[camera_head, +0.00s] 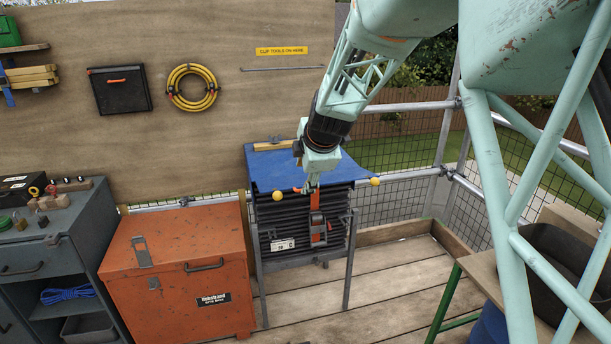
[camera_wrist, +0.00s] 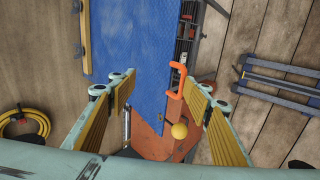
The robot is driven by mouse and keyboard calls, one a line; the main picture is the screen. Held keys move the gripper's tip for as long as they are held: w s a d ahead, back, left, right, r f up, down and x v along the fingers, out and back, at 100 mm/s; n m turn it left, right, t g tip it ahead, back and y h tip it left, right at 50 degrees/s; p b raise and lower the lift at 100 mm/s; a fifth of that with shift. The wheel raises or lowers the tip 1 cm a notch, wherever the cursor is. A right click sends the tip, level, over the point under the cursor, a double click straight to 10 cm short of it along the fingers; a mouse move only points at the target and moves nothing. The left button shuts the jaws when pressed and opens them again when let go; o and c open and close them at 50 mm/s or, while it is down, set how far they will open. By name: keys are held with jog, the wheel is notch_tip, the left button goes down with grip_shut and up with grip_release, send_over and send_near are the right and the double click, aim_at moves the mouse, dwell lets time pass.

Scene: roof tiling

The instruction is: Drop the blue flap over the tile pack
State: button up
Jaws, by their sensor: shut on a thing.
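The blue flap (camera_head: 290,167) lies over the top of the tile pack (camera_head: 277,221), a black stack on a grey stand. Its front edge has a yellow ball (camera_head: 375,181) at the right end and another ball (camera_head: 297,190) at the left. In the wrist view my gripper's yellow-padded fingers (camera_wrist: 160,85) stand on either side of the flap (camera_wrist: 135,55). An orange handle (camera_wrist: 174,82) shows beside the right finger. The exact contact is hard to see.
An orange box (camera_head: 180,265) stands left of the pack, with a grey cabinet (camera_head: 50,250) beyond it. A wooden wall (camera_head: 240,90) is behind. Rails and mesh (camera_head: 400,155) close off the right rear. Plank floor (camera_head: 390,275) is clear in front.

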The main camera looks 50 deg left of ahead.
jog(key=shift+s+a+r, duration=0.15)
jog(key=shift+a+r, duration=0.05)
jog(key=shift+c, duration=0.3)
jog(key=shift+s+d+r, duration=0.2)
jog(key=shift+d+r, duration=0.2)
jog(key=shift+r, duration=0.2)
jog(key=c, duration=0.5)
jog(key=shift+s+r, duration=0.1)
jog(key=shift+s, duration=0.1)
jog(key=shift+c, duration=0.2)
jog(key=v, duration=1)
jog(key=shift+w+d, duration=0.2)
jog(key=shift+d, duration=0.2)
